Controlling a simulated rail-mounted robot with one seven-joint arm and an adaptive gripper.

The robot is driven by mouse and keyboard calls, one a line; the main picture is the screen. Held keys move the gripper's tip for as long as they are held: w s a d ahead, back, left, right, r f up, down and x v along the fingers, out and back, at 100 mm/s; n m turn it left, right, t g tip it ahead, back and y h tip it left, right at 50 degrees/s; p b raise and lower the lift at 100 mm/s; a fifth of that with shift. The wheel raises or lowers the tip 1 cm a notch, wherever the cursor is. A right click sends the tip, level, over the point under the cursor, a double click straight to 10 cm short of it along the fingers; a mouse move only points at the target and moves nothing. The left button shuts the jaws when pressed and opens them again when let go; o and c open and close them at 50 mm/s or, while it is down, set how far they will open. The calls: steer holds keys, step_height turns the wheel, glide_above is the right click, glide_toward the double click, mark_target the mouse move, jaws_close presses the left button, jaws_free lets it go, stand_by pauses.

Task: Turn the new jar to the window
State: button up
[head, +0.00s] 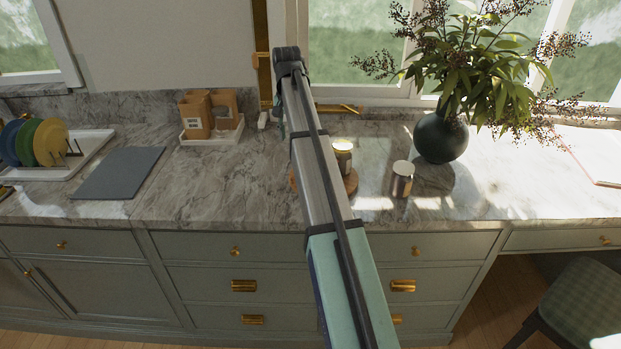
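Two small jars stand on the marble counter (230,180), near the middle. One jar (342,160) has a gold-toned lid and stands on a round wooden board (351,181), partly hidden by my arm. The other jar (402,180), with a pale top and dark metallic side, stands directly on the counter to the right, apart from the board. I cannot tell which is the new jar, and no label is readable on either. The window (350,50) is behind the counter.
A dark round vase (441,138) with spreading branches stands right of the jars. Wooden boxes on a white tray (212,133), a grey board (118,172) and a plate rack (75,165) are left. An open book (600,155) lies far right.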

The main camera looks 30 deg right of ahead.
mark_target(293, 178)
steer(key=f+p, duration=0.2)
steer(key=f, duration=0.6)
steer(key=f+p, duration=0.2)
steer(key=f, duration=0.6)
steer(key=shift+w+d+f, duration=0.1)
steer(key=shift+w+f, duration=0.1)
steer(key=shift+f, duration=0.1)
jaws_close()
